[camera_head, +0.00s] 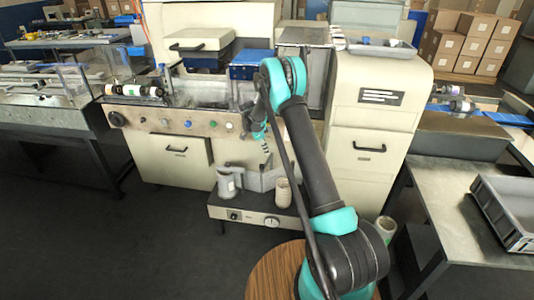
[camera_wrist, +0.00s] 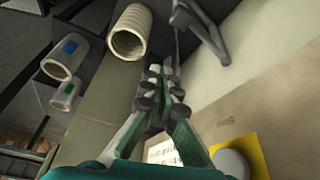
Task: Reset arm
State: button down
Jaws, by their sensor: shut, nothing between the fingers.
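My arm reaches up from the bottom right of the head view and bends down in front of the cream wrapping machine (camera_head: 280,112). My gripper (camera_head: 260,137) hangs in front of the machine's button panel (camera_head: 175,122). In the wrist view my gripper (camera_wrist: 160,72) has its fingers close together, with nothing held between them. A cream ribbed roll (camera_wrist: 131,32) lies beyond the fingertips, apart from them.
A low unit (camera_head: 257,212) with a dial stands before the machine, bearing a grey canister (camera_head: 227,183) and a cream ribbed roll (camera_head: 283,192). A steel table with a grey tray (camera_head: 508,210) is at right. The dark floor at left is clear.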

jog(key=shift+r, duration=0.1)
jog(key=s+d+r+n+t+y, duration=0.1)
jog(key=s+d+r+n, duration=0.3)
jog(key=s+r, duration=0.45)
jog(key=s+d+r+n+t+y, duration=0.1)
jog(key=s+d+r+n, duration=0.25)
jog(key=s+r, duration=0.55)
jog(key=s+d+f+n+t+y, duration=0.1)
jog(key=s+n, duration=0.9)
jog(key=s, duration=1.8)
jog(key=shift+s+d+f+t+y, duration=0.3)
jog(key=shift+d+t+y, duration=0.2)
jog(key=shift+d, duration=0.1)
